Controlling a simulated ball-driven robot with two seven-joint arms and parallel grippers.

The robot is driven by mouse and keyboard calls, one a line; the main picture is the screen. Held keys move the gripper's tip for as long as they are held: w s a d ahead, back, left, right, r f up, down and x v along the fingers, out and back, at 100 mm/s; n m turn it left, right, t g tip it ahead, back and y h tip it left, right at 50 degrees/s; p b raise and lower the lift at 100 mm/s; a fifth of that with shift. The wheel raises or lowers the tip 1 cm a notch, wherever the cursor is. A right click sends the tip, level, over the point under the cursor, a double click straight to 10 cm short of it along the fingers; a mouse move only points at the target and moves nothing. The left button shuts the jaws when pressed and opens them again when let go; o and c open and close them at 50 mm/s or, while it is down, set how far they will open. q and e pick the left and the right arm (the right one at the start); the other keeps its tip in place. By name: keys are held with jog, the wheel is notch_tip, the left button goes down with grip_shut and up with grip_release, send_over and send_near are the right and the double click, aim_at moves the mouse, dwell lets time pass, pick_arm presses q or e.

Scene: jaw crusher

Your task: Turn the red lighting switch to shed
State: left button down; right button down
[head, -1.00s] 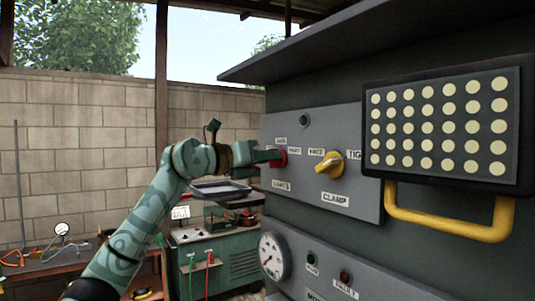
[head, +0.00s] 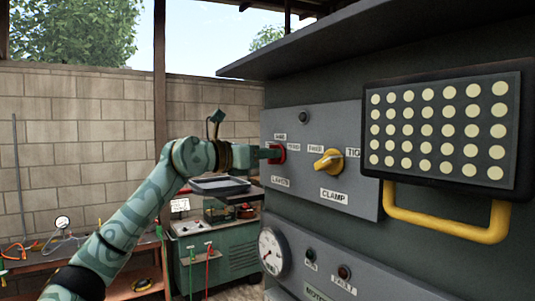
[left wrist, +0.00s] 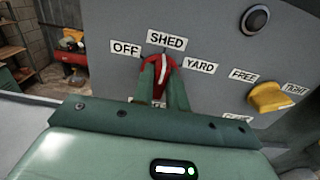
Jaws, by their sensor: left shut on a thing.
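The red lighting switch (head: 282,153) is on the grey panel at the left, above the lights label. In the left wrist view the red switch (left wrist: 164,61) sits below the labels OFF, SHED and YARD. Its white mark points up, toward SHED (left wrist: 167,39). My left gripper (left wrist: 163,80) is shut on the switch, with one green finger on each side of it. In the head view my left gripper (head: 268,153) reaches the panel from the left, and its fingers partly hide the switch. My right gripper is not in view.
A yellow clamp knob (head: 328,161) is to the right of the switch on the same panel. A dark round button (head: 302,116) is above. A lamp panel (head: 445,125) with a yellow handle (head: 450,224) juts out at the right. A gauge (head: 272,252) is below.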

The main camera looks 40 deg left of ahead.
pick_arm(q)
jog(key=shift+f, duration=0.1)
jog(key=c, duration=1.4)
grip_release()
jog(key=b+v, duration=1)
jog(key=v, duration=0.6)
jog(key=shift+s+b, duration=0.15)
jog(key=shift+b, duration=0.25)
